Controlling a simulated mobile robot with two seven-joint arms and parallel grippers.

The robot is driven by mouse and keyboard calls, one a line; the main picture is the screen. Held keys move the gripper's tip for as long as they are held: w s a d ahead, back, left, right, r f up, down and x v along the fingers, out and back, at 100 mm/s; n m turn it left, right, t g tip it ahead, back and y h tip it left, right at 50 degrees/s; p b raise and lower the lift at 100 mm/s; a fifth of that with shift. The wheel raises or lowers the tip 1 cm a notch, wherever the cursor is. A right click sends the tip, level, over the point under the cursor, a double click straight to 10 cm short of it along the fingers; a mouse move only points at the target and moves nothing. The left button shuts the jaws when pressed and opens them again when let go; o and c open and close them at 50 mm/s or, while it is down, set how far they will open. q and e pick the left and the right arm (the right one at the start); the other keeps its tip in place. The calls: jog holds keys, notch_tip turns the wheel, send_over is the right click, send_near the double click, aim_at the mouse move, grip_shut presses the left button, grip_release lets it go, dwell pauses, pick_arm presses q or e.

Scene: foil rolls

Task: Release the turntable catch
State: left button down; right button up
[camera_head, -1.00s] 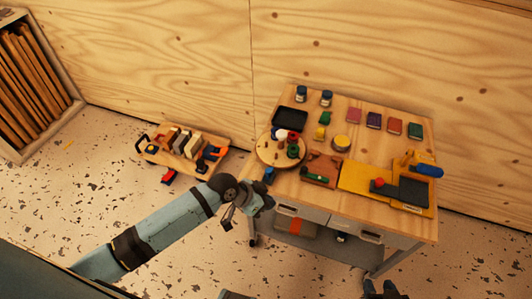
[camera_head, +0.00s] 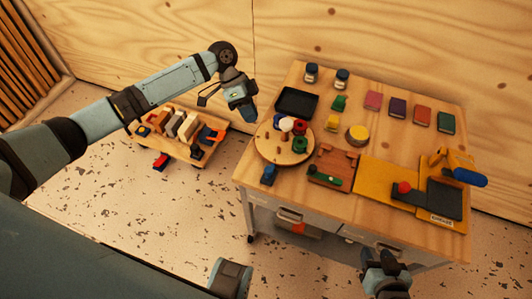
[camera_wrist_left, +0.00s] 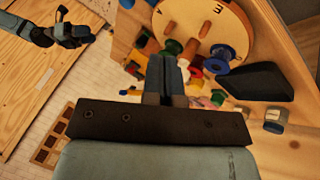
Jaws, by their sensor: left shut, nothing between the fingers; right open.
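The turntable (camera_head: 265,148) is a round wooden disc at the left end of the workbench, with red, white, blue and green rolls on it. In the left wrist view, the turntable (camera_wrist_left: 195,22) shows dark marks on its face. A small blue block (camera_head: 268,176) by its front edge looks like the catch. My left gripper (camera_head: 247,112) is shut and empty, raised above and left of the turntable, apart from it. Its fingers show in the left wrist view (camera_wrist_left: 167,72). My right gripper (camera_head: 384,262) is open, low in front of the bench, apart from everything.
A black tray (camera_head: 296,102) lies behind the turntable. A wooden fixture (camera_head: 333,166), a yellow board (camera_head: 385,186) and a yellow machine with a blue handle (camera_head: 458,168) fill the bench's front right. Colored boxes stand behind. A low trolley (camera_head: 176,138) stands on the left floor.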

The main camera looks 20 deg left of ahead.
pick_arm(q)
send_over(266, 157)
jog(key=w+a, duration=0.1)
notch_tip(266, 157, down, 8)
jog(key=shift+b, duration=0.35)
jog(key=s, duration=0.1)
jog(key=s+d, duration=0.1)
jog(key=shift+s+d+f, duration=0.2)
jog(key=shift+s+f, duration=0.15)
jog(key=shift+s, duration=0.05)
jog(key=shift+s+d+f, duration=0.1)
jog(key=shift+s+d, duration=0.1)
jog(key=shift+s, duration=0.2)
pick_arm(e)
jog(key=shift+s+f, duration=0.1)
